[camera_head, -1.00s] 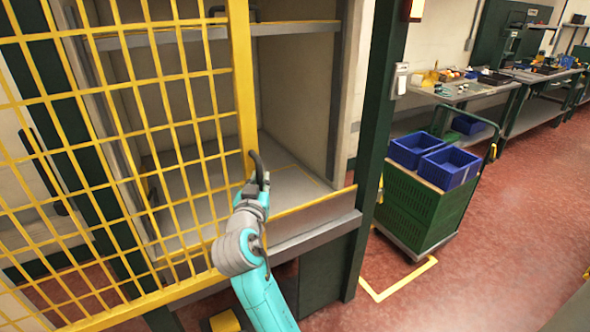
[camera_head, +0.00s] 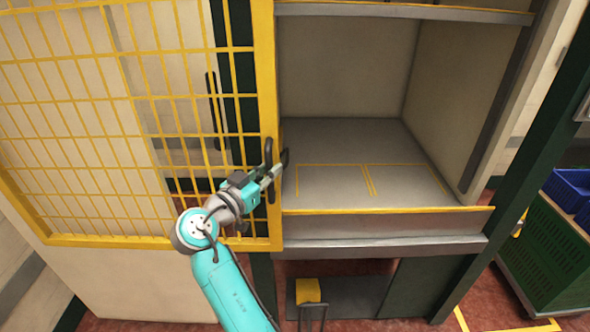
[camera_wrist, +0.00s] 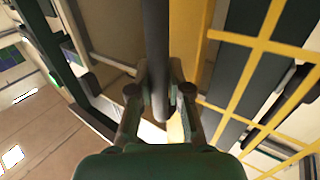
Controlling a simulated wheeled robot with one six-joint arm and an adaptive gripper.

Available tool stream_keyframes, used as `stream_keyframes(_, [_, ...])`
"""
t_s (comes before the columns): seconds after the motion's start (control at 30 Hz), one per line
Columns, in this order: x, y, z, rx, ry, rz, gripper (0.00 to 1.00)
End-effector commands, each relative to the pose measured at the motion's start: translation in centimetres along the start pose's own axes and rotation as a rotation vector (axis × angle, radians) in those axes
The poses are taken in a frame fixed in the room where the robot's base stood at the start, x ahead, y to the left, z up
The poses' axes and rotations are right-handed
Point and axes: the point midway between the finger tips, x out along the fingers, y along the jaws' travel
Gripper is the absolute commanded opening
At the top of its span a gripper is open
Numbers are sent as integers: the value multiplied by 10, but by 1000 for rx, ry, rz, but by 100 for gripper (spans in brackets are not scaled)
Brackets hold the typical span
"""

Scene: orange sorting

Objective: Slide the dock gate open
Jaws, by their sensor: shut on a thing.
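The dock gate (camera_head: 264,80) is a yellow frame with wire mesh, standing at the left in the head view. Its right post is at the left side of the dock bay (camera_head: 345,140), whose shelf opening shows uncovered. A dark upright handle (camera_head: 268,152) is fixed to that post. My gripper (camera_head: 275,174) reaches it from the front and is shut on it. In the wrist view, the handle (camera_wrist: 156,45) runs between the two fingers of my gripper (camera_wrist: 160,98), with the yellow post and mesh to its right.
A dark green post (camera_head: 490,190) stands right of the bay. Beyond it is a green cart (camera_head: 545,245) with blue bins (camera_head: 570,190). A yellow block (camera_head: 307,290) sits low under the bay. The bay shelf is empty, with yellow outlines marked on it.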

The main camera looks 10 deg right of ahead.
Motion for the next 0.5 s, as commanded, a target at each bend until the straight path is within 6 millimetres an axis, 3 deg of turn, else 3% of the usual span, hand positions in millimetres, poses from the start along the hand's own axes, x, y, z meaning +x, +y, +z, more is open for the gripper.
stream_keyframes(0.2, [-8,-12,1,-1,-2,0,0])
stream_keyframes(0.5, [-8,-13,1,-1,-2,0,0])
